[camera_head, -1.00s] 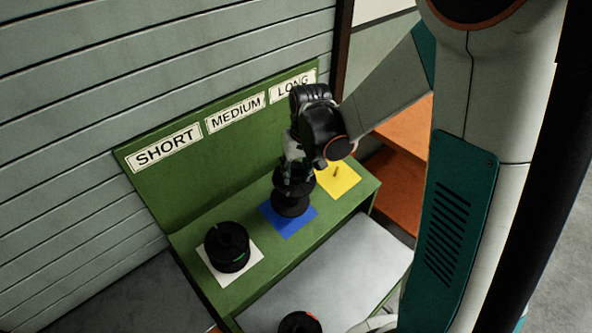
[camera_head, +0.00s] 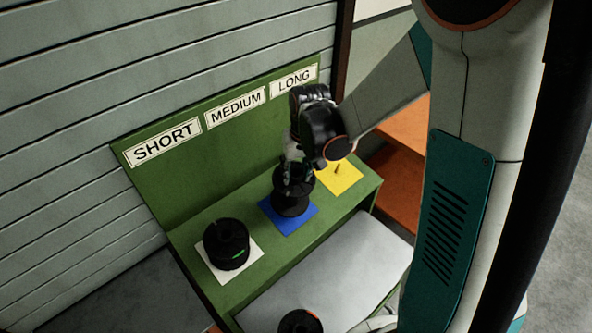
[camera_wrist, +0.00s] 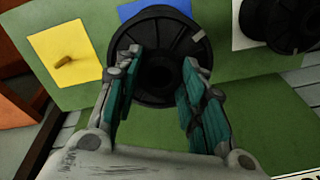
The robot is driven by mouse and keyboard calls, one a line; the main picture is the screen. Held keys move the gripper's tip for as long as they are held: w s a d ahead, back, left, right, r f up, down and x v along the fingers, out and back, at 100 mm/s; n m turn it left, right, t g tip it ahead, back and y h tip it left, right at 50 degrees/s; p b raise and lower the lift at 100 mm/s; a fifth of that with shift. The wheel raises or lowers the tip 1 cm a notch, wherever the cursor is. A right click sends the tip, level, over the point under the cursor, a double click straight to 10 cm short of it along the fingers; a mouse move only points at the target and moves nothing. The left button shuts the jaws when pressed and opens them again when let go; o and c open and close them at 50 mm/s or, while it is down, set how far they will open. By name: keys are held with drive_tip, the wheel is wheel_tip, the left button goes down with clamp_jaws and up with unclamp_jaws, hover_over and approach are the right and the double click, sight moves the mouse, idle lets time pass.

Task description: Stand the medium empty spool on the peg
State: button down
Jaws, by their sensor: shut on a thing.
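The medium spool (camera_head: 291,203) is black and upright over the blue square (camera_head: 273,217), in the middle place below the MEDIUM label. My gripper (camera_head: 298,174) comes down on it from above. In the wrist view my gripper's teal-padded fingers (camera_wrist: 160,72) are on both sides of the middle of the spool (camera_wrist: 158,94), closed on it. The peg at the blue square is hidden by the spool. I cannot tell whether the spool's bottom rests fully on the square.
Another black spool (camera_head: 227,245) stands on the white square (camera_head: 204,265) at left. The yellow square (camera_head: 350,180) at right holds only a bare peg (camera_head: 337,169). A further spool (camera_head: 300,322) is on the pale surface in front. The green labelled backboard (camera_head: 160,180) stands close behind.

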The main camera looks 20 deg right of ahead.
drive_tip(key=shift+w+a+f+b, duration=0.1)
drive_tip(key=shift+w+f+b, duration=0.1)
drive_tip(key=shift+f+b, duration=0.95)
drive_tip(key=shift+w+a+f+b, duration=0.1)
drive_tip(key=shift+w+f+b, duration=0.05)
drive_tip(key=shift+f+b, duration=0.9)
drive_tip(key=c, duration=1)
unclamp_jaws()
drive_tip(key=shift+f, duration=0.1)
drive_tip(key=shift+o, duration=0.2)
drive_tip(key=r, duration=0.4)
drive_tip(key=s+r, duration=0.1)
drive_tip(key=r, duration=0.3)
drive_tip(key=s+d+r, duration=0.1)
drive_tip(key=r, duration=0.2)
drive_tip(key=shift+r, duration=0.4)
